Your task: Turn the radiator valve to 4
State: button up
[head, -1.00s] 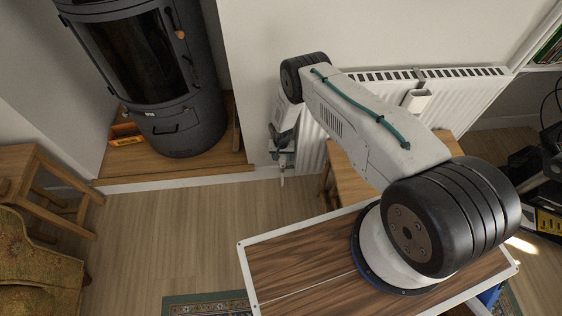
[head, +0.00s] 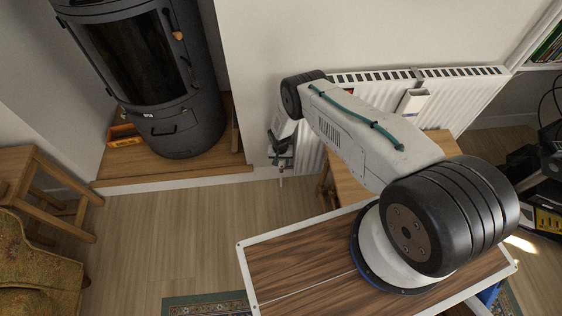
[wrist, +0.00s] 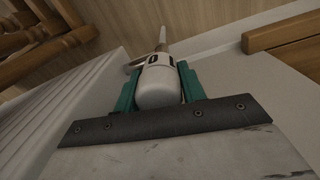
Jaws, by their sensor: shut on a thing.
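The radiator valve (wrist: 159,85) is a white rounded head with small dark marks, in the middle of the wrist view. The marks are too small to read as a number. My gripper (wrist: 158,82) has its green fingers on both sides of the valve head, shut on it. A pipe (wrist: 162,38) runs on beyond the valve toward the floor. In the head view my gripper (head: 281,158) is at the left end of the white radiator (head: 470,98), low by the wall corner, and the valve head is hidden there by the gripper.
A black stove (head: 178,125) stands on a wooden hearth (head: 215,165) to the left. A wooden stool (head: 345,180) is close to the radiator, right of my gripper. Another wooden stool (head: 45,170) stands far left. The floor between is clear.

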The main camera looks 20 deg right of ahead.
jog(key=n, duration=0.3)
jog(key=shift+n, duration=0.3)
jog(key=n, duration=0.3)
jog(key=shift+n, duration=0.3)
jog(key=n, duration=0.6)
jog(key=shift+a+n+t, duration=0.1)
jog(key=shift+n+t, duration=0.2)
jog(key=shift+n, duration=0.1)
jog(key=o, duration=1)
jog(key=shift+r, duration=0.1)
